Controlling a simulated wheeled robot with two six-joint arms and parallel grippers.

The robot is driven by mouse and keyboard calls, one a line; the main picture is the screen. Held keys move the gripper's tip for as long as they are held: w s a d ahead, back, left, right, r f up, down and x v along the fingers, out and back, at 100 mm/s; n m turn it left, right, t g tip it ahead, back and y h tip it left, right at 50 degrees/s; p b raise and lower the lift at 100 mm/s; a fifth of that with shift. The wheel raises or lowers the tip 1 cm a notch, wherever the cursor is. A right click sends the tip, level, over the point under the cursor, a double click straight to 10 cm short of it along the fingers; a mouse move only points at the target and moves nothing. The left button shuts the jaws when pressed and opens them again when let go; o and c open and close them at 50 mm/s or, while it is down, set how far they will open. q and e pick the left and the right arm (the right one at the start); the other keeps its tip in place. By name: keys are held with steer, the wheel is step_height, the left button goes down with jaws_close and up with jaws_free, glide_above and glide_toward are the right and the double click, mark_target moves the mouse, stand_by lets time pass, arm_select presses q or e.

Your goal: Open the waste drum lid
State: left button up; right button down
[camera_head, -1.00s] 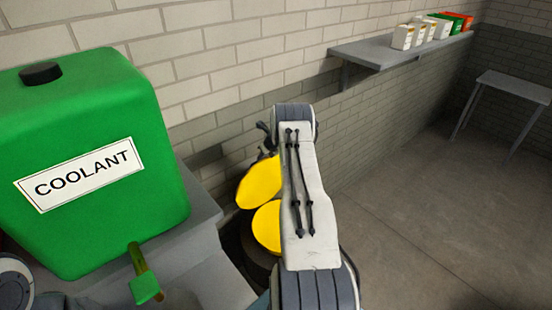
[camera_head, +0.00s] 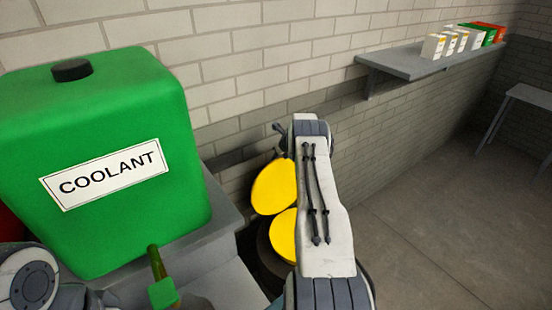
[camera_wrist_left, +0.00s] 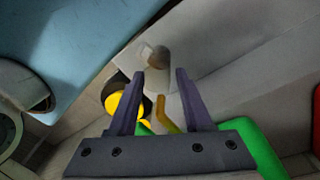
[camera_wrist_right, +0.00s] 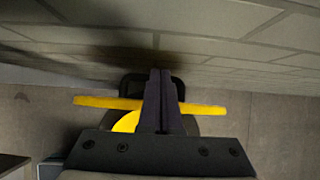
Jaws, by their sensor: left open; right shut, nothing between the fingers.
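The waste drum (camera_head: 262,246) is a dark, round drum low beside the wall, partly hidden behind my right arm. Two yellow faces show on it in the head view: a tilted upper lid piece (camera_head: 274,187) and a lower yellow disc (camera_head: 283,236). In the right wrist view one yellow piece (camera_wrist_right: 100,102) is edge-on, with more yellow (camera_wrist_right: 127,121) below. My right gripper (camera_wrist_right: 160,72) is shut and empty in front of them; contact is unclear. My left gripper (camera_wrist_left: 160,73) is open and empty; yellow on the drum (camera_wrist_left: 113,104) shows beyond its fingers.
A green coolant tank (camera_head: 110,220) stands on a grey stand (camera_head: 218,244) at left, its green tap (camera_head: 163,292) sticking out in front. A wall shelf (camera_head: 420,66) holds several boxes. A grey table (camera_head: 530,95) stands at far right. The floor at right is clear.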

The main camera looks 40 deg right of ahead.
step_height(320, 180, up, 10)
steer(key=p, duration=0.6)
steer(key=shift+s, duration=0.45)
steer(key=shift+f, duration=0.1)
